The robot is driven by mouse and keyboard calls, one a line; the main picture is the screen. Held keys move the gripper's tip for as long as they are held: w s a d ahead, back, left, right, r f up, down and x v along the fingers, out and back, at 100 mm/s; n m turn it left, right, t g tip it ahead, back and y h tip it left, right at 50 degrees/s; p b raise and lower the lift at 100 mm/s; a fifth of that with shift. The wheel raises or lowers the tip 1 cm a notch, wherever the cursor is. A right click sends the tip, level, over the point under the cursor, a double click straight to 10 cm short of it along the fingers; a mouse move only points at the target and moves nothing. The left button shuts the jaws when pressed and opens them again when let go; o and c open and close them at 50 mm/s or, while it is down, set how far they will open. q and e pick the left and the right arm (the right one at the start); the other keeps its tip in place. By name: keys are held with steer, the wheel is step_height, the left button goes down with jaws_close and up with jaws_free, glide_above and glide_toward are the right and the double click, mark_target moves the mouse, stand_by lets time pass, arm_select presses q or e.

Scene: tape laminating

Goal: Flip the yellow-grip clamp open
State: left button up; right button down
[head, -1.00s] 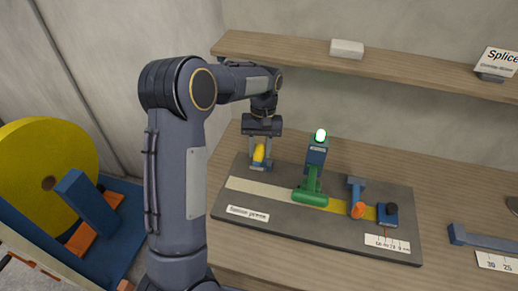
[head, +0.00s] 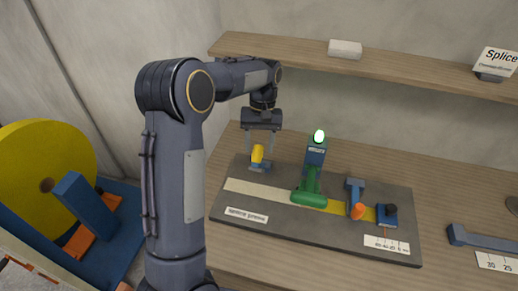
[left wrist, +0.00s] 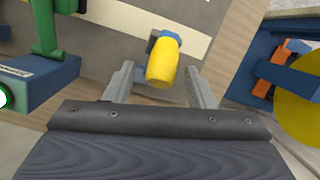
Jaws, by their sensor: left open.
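The yellow grip (head: 257,153) belongs to a small blue clamp (head: 260,166) at the far left end of the dark base plate. The grip stands up, tilted, above the clamp's blue foot. In the left wrist view the yellow grip (left wrist: 162,64) points toward the camera, and its blue mount (left wrist: 168,37) shows behind it. My left gripper (head: 261,148) is open above the clamp, one finger on each side of the grip. In the left wrist view gaps show between the grip and both fingers of the gripper (left wrist: 158,80). My right gripper is not in view.
A green press (head: 312,185) with a lit top stands right of the clamp. An orange-grip clamp (head: 357,210) and a blue block (head: 387,215) are farther right. A shelf (head: 380,68) runs behind. A yellow reel (head: 35,175) is at left.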

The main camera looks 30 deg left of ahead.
arm_select(q)
steer(key=v, duration=0.6)
steer(key=shift+f, duration=0.1)
steer(key=shift+s, duration=0.2)
steer(key=s+d+r+m+t+h, duration=0.1)
steer(key=s+r+t, duration=0.15)
steer(key=s, duration=0.45)
steer(key=s+d+r+m+t+h, duration=0.1)
steer(key=s+r+t, duration=0.15)
steer(key=s, duration=0.55)
steer(key=s+d+f+t, duration=0.1)
steer(key=s+d, duration=0.1)
steer(key=s, duration=0.2)
steer(key=s+d+f+m+t, duration=0.1)
steer(key=s+d+f, duration=0.1)
steer(key=s, duration=0.2)
steer(key=s+d+f+m+t+h, duration=0.1)
steer(key=s+d, duration=0.1)
steer(key=s, duration=0.2)
steer(key=shift+s+d+f, duration=0.25)
steer(key=shift+f, duration=0.1)
